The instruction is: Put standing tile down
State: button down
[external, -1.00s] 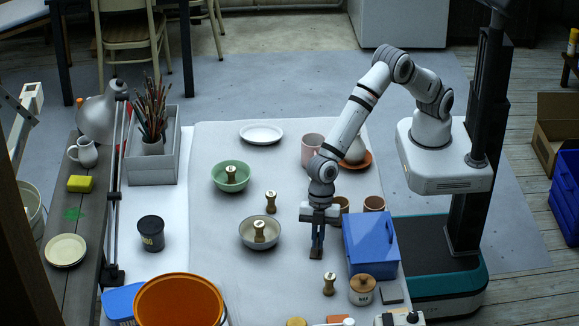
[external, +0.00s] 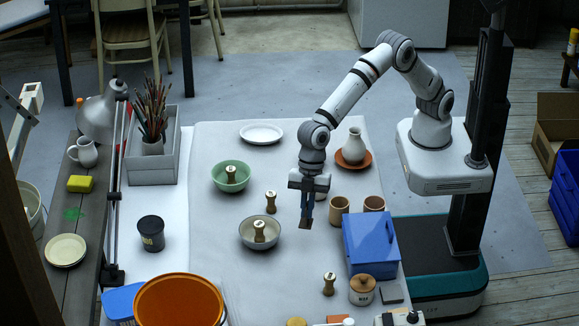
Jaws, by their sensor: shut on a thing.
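My gripper (external: 307,212) points down over the white-covered table, between the grey bowl and the blue box. It is shut on a small, dark brownish tile (external: 305,222), whose lower end shows below the fingers. The rest of the tile is hidden by the fingers. The tile seems to be held above the table, but the exact gap cannot be told. A flat dark grey tile (external: 391,293) lies on the table in front of the blue box.
The grey bowl (external: 244,236) with a stamp in it is left of my gripper; another stamp (external: 270,202) stands behind the bowl. To the right are brown cups (external: 339,210) and the blue box (external: 369,245). Bare table (external: 290,265) lies in front of the gripper.

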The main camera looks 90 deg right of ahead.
jog(key=w+d+m+t+h+p, duration=0.1)
jog(key=w+d+m, duration=0.3)
jog(key=w+d, duration=0.75)
jog(key=w+d+m+t+h, duration=0.1)
jog(key=w+d+m, duration=0.2)
jog(key=w+d, duration=0.8)
jog(key=w+d+m+t+h+p, duration=0.1)
jog(key=d+m, duration=0.1)
jog(key=d, duration=0.8)
jog(key=w+d+m, duration=0.2)
jog(key=d, duration=0.8)
jog(key=d+m+h, duration=0.1)
jog(key=d+m, duration=0.3)
jog(key=d, duration=1.1)
jog(key=f, duration=0.3)
jog(key=f+p, duration=0.1)
jog(key=f, duration=0.2)
jog(key=f+p, duration=0.1)
jog(key=f, duration=0.3)
jog(key=shift+w+d, duration=0.25)
jog(key=shift+w, duration=0.1)
jog(key=shift+r, duration=0.1)
jog(key=c, duration=2)
grip_release()
jog(key=shift+f+b, duration=0.25)
jog(key=shift+b, duration=0.05)
jog(key=shift+c, duration=0.2)
jog(key=o, duration=0.5)
jog(key=shift+r, duration=0.1)
jog(key=shift+c, duration=0.2)
